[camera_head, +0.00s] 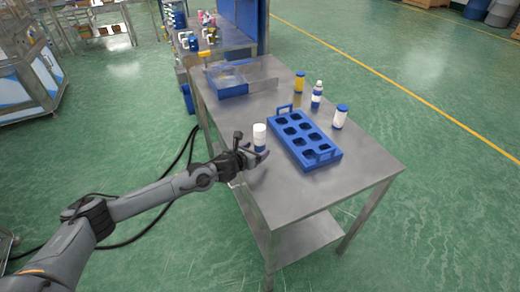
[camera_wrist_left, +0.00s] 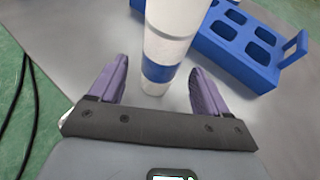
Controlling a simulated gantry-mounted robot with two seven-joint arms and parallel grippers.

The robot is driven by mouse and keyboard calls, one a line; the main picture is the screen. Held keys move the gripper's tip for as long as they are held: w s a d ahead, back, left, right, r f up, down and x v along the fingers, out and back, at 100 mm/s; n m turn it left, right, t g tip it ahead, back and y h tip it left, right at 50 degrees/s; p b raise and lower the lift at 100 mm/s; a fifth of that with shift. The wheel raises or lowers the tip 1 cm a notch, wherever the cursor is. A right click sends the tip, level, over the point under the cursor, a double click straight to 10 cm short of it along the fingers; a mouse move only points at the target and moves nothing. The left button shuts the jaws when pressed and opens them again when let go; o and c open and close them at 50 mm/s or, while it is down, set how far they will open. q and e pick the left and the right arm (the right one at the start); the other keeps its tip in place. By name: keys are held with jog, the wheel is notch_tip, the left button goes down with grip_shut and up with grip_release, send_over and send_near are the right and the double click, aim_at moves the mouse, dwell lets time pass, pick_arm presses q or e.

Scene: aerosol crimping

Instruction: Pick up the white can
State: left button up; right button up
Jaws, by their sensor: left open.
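A white can (camera_head: 260,133) with a blue band near its bottom stands upright on the metal table, left of the blue tray. It also shows in the left wrist view (camera_wrist_left: 172,35), rising out of the top of the frame. My left gripper (camera_head: 258,158) is open, with its purple fingers on either side of the can's lower part. In the left wrist view the fingertips (camera_wrist_left: 158,75) flank the can with a gap on each side. My right gripper is not in view.
A blue tray (camera_head: 334,155) with several empty holes and end handles sits close to the can's right. A yellow bottle (camera_head: 299,83) and a white-and-blue bottle (camera_head: 317,95) stand behind it. A blue-based clear box (camera_head: 233,89) is at the table's far end. The table's near end (camera_head: 335,185) is clear.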

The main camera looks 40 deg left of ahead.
aim_at(262, 146)
pick_arm(q)
jog(key=shift+b+x, duration=0.5)
jog(key=shift+x, duration=2.25)
jog(key=shift+r, duration=0.1)
jog(key=c, duration=1.1)
jog(key=shift+c, duration=0.2)
jog(key=shift+r, duration=0.1)
